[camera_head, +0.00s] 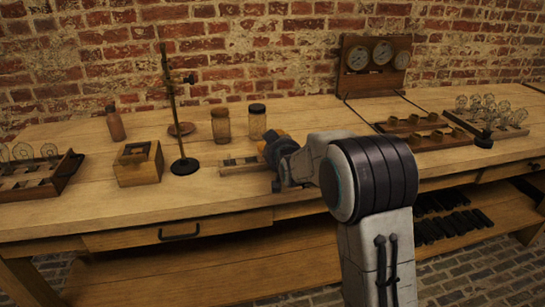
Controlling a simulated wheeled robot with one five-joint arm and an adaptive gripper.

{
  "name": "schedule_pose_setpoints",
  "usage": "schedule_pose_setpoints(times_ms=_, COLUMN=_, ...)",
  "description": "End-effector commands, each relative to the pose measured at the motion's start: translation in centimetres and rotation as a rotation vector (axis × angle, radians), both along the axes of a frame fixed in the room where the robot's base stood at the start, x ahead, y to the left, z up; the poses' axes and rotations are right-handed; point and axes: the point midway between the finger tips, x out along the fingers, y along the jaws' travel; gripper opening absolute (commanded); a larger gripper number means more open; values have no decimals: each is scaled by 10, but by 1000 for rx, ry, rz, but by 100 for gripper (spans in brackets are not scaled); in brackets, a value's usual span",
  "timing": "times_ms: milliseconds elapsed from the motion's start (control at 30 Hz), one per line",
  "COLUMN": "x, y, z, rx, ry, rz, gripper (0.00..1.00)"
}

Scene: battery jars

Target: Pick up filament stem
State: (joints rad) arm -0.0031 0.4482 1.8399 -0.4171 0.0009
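My arm reaches from the lower right across the front of the wooden workbench (95,212). My gripper (270,146) is low over the bench, at the right end of a small light wooden holder (229,169). Small pale and dark parts sit on this holder, but they are too small to name. I cannot make out the filament stem for certain; it may be at this holder, partly hidden by my gripper.
Behind the holder stand two lidded jars (221,126) (257,122). To its left are a metal stand (184,166), a wooden box (138,164) and a brown bottle (115,123). Trays with glass bulbs are at left (62,177) and right (515,131). A gauge panel (345,63) stands behind.

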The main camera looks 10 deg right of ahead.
Motion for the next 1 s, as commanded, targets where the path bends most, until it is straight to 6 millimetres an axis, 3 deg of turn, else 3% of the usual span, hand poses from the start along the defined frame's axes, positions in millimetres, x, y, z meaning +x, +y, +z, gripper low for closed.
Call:
schedule_pose_setpoints(times_ms=333, x=0, y=0, z=0, rx=0, ry=0, rz=0, gripper=3)
schedule_pose_setpoints(times_ms=767, x=0, y=0, z=2, rx=0, ry=-1, rz=0, gripper=2)
schedule_pose_setpoints(times_ms=1000, x=1, y=-1, z=13, rx=0, ry=-2, rz=-1, gripper=2)
